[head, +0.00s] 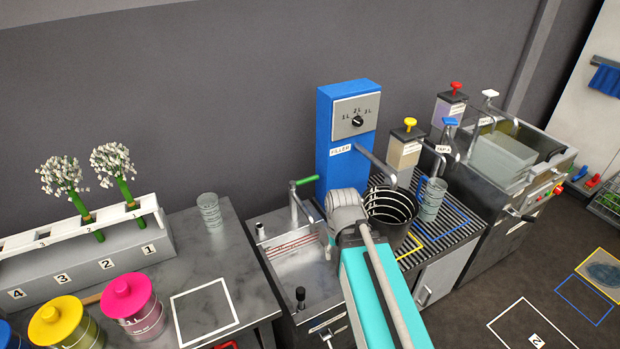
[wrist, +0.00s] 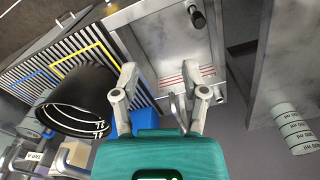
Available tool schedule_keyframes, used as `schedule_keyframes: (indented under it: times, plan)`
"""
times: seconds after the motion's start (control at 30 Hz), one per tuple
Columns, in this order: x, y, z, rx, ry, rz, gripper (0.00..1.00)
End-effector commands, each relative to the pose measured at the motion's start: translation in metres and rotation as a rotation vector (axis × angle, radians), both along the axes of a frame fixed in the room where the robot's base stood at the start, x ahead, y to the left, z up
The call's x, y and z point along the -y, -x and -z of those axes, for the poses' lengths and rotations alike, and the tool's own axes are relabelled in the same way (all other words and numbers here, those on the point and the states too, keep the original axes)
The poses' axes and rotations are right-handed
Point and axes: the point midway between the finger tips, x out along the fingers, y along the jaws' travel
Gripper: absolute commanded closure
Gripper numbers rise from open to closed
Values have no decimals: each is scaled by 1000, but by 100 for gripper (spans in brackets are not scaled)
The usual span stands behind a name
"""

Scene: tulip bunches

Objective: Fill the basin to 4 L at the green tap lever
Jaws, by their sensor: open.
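The green tap lever (head: 306,181) tops a metal tap post at the back of the steel basin (head: 281,283). The basin has red level lines on its inner wall, which also show in the wrist view (wrist: 160,38). I cannot make out a water level. A black knob (head: 300,293) stands at the basin's front. My gripper (head: 328,240) is over the basin's right side, below and right of the lever. In the wrist view my gripper (wrist: 165,82) has its fingers apart with nothing held between them. The green lever is not visible in that view.
The blue filler box (head: 334,165) stands behind the basin. A black bucket (head: 400,239) with white level lines is close right of my wrist, on a slatted drainer. A clear beaker (head: 210,212) stands on the left counter.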

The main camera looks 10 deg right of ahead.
Motion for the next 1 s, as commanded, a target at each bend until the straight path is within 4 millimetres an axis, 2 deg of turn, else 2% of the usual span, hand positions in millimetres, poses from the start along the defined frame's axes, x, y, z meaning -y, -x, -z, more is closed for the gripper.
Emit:
schedule_keyframes:
  times: [0.07, 0.1, 0.27, 0.37, 0.4, 0.47, 0.57, 0.67, 1.0]
  plan:
    - [0, 0, 0, 0, 0, 0, 43]
    - [0, 0, 0, 0, 0, 0, 35]
    - [0, -9, -1, 3, -1, 19, 35]
    - [-4, -26, -3, 10, -4, 58, 35]
    - [-12, -36, -4, 13, -6, 78, 35]
    - [-14, -54, -5, 20, -9, 125, 35]
    - [-13, -93, -9, 33, -17, 229, 35]
    - [-12, -140, -14, 50, -30, 358, 35]
    - [-5, -314, -30, 102, -97, 864, 35]
